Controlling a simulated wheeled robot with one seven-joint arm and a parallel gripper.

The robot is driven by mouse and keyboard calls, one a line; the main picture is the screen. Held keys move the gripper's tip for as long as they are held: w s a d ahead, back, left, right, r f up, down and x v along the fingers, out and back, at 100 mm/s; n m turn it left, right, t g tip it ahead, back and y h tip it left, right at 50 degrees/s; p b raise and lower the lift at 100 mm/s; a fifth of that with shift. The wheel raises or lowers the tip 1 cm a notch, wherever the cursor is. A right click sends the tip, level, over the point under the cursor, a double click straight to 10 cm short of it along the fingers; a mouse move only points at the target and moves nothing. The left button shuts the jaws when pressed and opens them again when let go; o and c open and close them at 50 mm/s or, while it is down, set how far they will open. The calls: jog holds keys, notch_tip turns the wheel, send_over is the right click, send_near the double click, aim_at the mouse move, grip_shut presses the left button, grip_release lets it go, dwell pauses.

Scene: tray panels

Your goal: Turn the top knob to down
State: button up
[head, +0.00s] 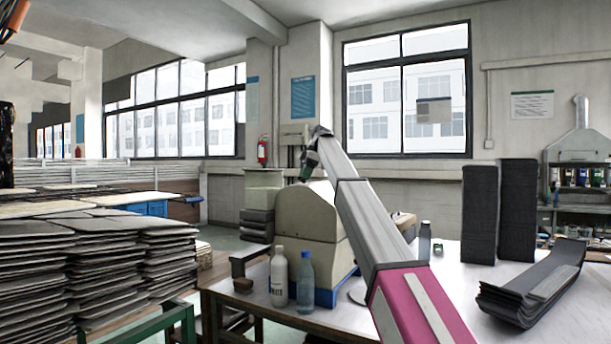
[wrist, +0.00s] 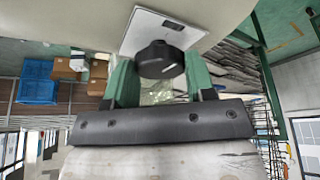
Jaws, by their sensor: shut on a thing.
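In the wrist view a round black knob (wrist: 158,62) sits on a white plate (wrist: 146,22) fixed to a beige surface. A small dark mark shows on the plate beside the knob. The green fingers of my gripper (wrist: 160,72) stand on either side of the knob and are shut on it. Only this one knob is in view, and I cannot tell which way it points. In the head view my gripper (head: 309,168) is at the upper part of a beige machine housing (head: 306,212); the knob and plate cannot be made out there.
A white bottle (head: 279,278) and a clear blue bottle (head: 305,283) stand on the table in front of the housing. A dark bottle (head: 425,242) stands right of my arm. Tall dark stacks (head: 480,214) and a dark curved stack (head: 530,290) are further right.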

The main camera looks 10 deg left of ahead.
dwell(0.4)
jog(key=o, duration=0.9)
